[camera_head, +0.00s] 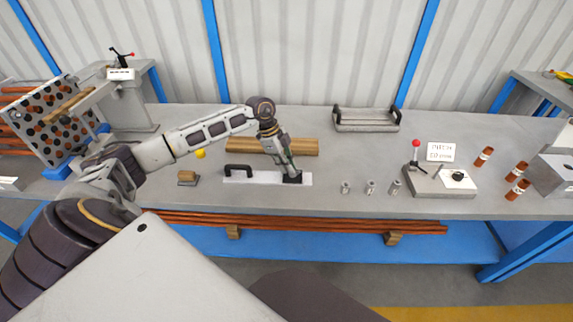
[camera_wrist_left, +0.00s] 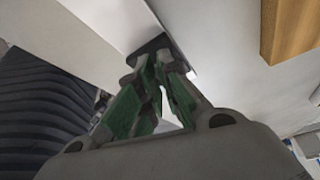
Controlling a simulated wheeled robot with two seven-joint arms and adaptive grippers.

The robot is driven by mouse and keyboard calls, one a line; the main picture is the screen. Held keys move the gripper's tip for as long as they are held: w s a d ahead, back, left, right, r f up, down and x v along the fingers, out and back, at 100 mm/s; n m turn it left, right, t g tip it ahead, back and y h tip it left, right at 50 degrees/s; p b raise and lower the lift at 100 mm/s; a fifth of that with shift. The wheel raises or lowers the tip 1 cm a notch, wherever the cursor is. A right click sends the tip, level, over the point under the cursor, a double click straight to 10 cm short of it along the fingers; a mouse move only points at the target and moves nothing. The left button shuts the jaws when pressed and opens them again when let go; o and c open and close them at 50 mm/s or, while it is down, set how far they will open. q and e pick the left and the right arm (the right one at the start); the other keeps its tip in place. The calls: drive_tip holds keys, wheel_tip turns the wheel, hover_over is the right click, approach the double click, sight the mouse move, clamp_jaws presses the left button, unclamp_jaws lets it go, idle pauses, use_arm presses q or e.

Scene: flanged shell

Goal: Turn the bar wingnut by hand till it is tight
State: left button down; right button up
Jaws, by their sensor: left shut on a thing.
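My left gripper (camera_head: 291,178) reaches down to the right end of a flat white plate (camera_head: 264,179) on the bench. It is shut on a small dark piece there, which is mostly hidden by the fingers. In the left wrist view the green-padded fingers (camera_wrist_left: 157,75) close toward the dark piece (camera_wrist_left: 152,46) at the edge of the white surface. I cannot make out the shape of a bar wingnut; the dark piece could be it, but I cannot tell. A black handle (camera_head: 239,167) stands on the plate's left end. My right gripper is not in view.
A wooden block (camera_head: 300,147) lies just behind the plate. Several small metal cylinders (camera_head: 371,187) and a grey fixture with a red-knobbed lever (camera_head: 440,181) stand to the right. A metal tray (camera_head: 367,121) is at the back. Copper rods (camera_head: 330,224) run below the front edge.

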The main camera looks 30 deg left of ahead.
use_arm(q)
drive_tip(key=m+p, duration=0.1)
drive_tip(key=m, duration=0.1)
drive_tip(key=m+g+p, duration=0.1)
drive_tip(key=shift+w+r+m, duration=0.1)
drive_tip(key=shift+w+m, duration=0.3)
drive_tip(key=shift+w+m+g+p, duration=0.15)
drive_tip(key=shift+m+g+p, duration=0.2)
drive_tip(key=shift+m, duration=0.4)
drive_tip(key=shift+w+m+g+p, duration=0.2)
drive_tip(key=shift+m+g, duration=0.25)
drive_tip(key=shift+m, duration=0.3)
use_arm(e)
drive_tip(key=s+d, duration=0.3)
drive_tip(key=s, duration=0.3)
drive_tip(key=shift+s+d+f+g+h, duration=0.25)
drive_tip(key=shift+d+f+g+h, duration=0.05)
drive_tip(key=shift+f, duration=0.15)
use_arm(q)
drive_tip(key=c, duration=1.6)
unclamp_jaws()
drive_tip(key=shift+s, duration=0.1)
drive_tip(key=shift+v, duration=5.9)
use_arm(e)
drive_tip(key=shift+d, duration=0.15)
